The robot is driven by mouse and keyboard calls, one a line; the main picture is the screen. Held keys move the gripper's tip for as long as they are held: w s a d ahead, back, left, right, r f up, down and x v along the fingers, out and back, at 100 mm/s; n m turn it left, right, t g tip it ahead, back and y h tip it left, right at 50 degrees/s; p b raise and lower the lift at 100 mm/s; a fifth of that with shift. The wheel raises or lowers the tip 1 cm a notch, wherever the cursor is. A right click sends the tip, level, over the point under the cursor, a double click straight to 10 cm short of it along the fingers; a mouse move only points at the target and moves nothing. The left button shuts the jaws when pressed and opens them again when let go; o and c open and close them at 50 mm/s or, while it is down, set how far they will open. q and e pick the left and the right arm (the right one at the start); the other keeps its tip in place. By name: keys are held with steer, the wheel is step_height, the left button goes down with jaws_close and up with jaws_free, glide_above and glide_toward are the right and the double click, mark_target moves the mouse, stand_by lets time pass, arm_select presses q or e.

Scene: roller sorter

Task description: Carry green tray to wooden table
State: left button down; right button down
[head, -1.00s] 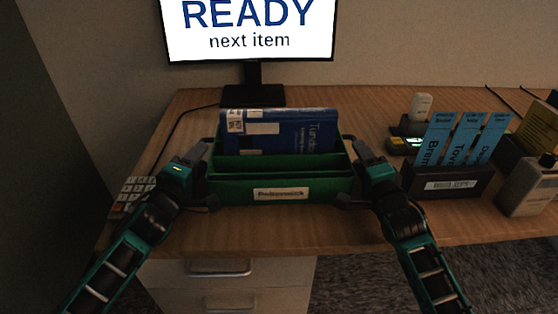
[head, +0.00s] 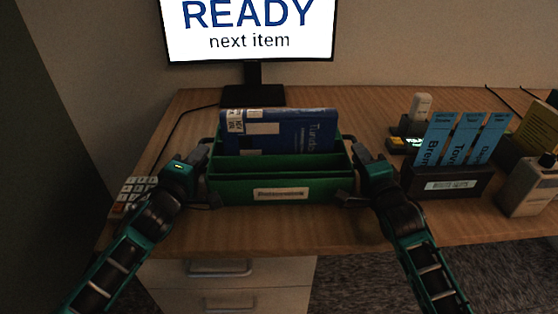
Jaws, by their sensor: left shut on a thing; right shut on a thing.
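The green tray (head: 230,191) sits at the middle of the wooden table (head: 290,232), with a pale label on its front. A blue book (head: 283,131) stands in its rear compartment; the front compartments look empty. My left gripper (head: 204,161) is shut on the tray's left side. My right gripper (head: 352,160) is shut on its right side. The fingertips are partly hidden by the grippers' own bodies. The tray looks level; I cannot tell whether its bottom touches the table.
A monitor (head: 252,72) reading "READY next item" stands behind the tray. A keypad (head: 132,192) is close to my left arm. At right are a dark holder with blue cards (head: 455,183), a grey bottle (head: 527,186) and a small scanner-like device (head: 421,106). The table's front edge is clear.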

arm_select(q)
steer(key=shift+f, duration=0.15)
arm_select(e)
steer(key=shift+f, duration=0.15)
